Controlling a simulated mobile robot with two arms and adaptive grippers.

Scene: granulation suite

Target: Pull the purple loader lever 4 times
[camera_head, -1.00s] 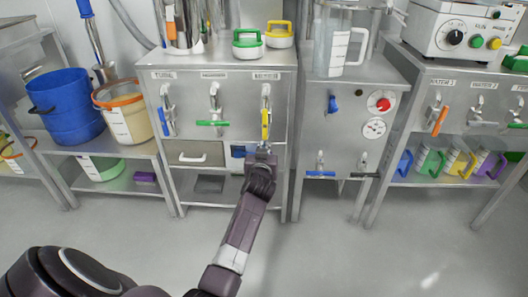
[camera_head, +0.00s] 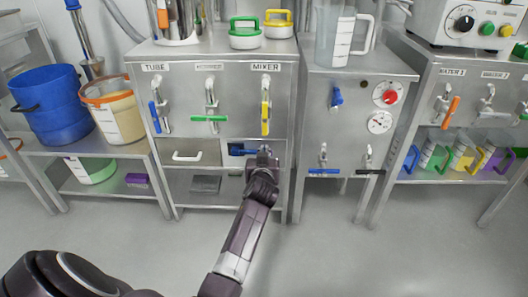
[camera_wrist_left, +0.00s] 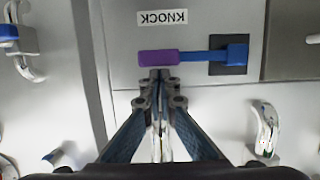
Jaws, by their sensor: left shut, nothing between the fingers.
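The purple lever end (camera_wrist_left: 158,58) sits on a blue arm (camera_wrist_left: 200,56) that runs sideways to a dark square mount (camera_wrist_left: 228,68), below an upside-down label reading KNOCK in the left wrist view. My left gripper (camera_wrist_left: 160,74) is shut and empty, its fingertips right at the purple end; whether they touch it I cannot tell. In the head view, my left gripper (camera_head: 265,154) is in front of the steel cabinet, under the yellow MIXER handle (camera_head: 265,118). The blue arm (camera_head: 240,150) shows just left of it; the purple end is hidden there. My right gripper is out of view.
A green handle (camera_head: 209,118) and a blue TUBE handle (camera_head: 155,117) hang left of the yellow one. A drawer with a white pull (camera_head: 187,156) lies left of the lever. Floor (camera_head: 330,255) in front is clear.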

